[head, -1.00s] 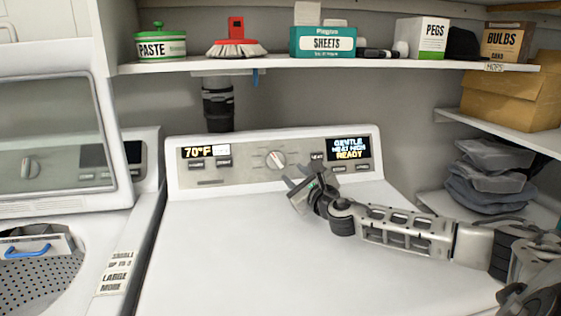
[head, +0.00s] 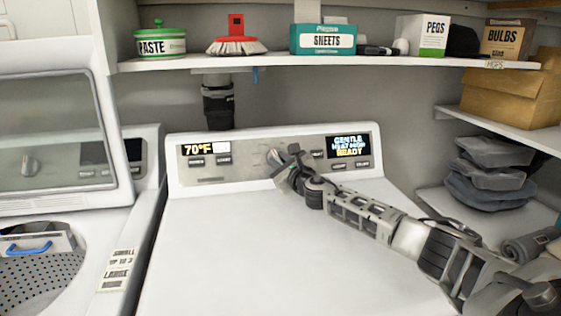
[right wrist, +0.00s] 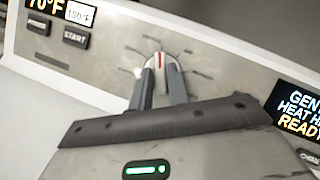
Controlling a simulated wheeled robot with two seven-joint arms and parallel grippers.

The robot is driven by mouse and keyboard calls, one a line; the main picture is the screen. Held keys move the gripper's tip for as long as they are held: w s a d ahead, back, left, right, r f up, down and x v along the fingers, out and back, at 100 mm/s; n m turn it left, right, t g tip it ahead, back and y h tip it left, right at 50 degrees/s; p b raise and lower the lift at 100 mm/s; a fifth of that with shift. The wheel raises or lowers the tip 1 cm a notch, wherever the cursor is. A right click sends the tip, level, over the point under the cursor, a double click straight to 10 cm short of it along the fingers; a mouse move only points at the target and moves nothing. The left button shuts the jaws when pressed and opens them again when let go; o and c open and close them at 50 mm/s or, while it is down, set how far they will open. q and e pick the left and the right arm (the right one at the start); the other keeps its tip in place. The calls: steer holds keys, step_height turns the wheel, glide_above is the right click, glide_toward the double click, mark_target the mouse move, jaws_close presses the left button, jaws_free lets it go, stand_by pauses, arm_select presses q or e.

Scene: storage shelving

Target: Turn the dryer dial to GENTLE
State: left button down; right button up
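The dryer dial (right wrist: 158,60) is a pale round knob with a red pointer line, set on the dryer's grey control panel. In the right wrist view the red line points up, leaning slightly left, among tick marks too blurred to read. My right gripper (right wrist: 160,82) has its two fingers close together, one on each side of the knob's grip. In the head view my right gripper (head: 283,154) covers much of the dial. The dryer display (head: 348,146) reads GENTLE, a heat line and READY. My left gripper is not in view.
A white shelf (head: 300,61) with boxes, a paste tub and a brush hangs above the panel. Start buttons and a 70°F display (head: 198,150) lie left of the dial. The dryer top (head: 230,240) is clear. A washer (head: 60,150) stands at left.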

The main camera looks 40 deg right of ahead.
jaws_close()
steer(key=shift+m+h, duration=0.6)
steer(key=shift+m, duration=0.6)
steer(key=o, duration=0.5)
jaws_free()
steer(key=b+v, duration=0.1)
steer(key=v, duration=1.5)
steer(key=shift+a, duration=0.1)
steer(key=shift+f, duration=0.1)
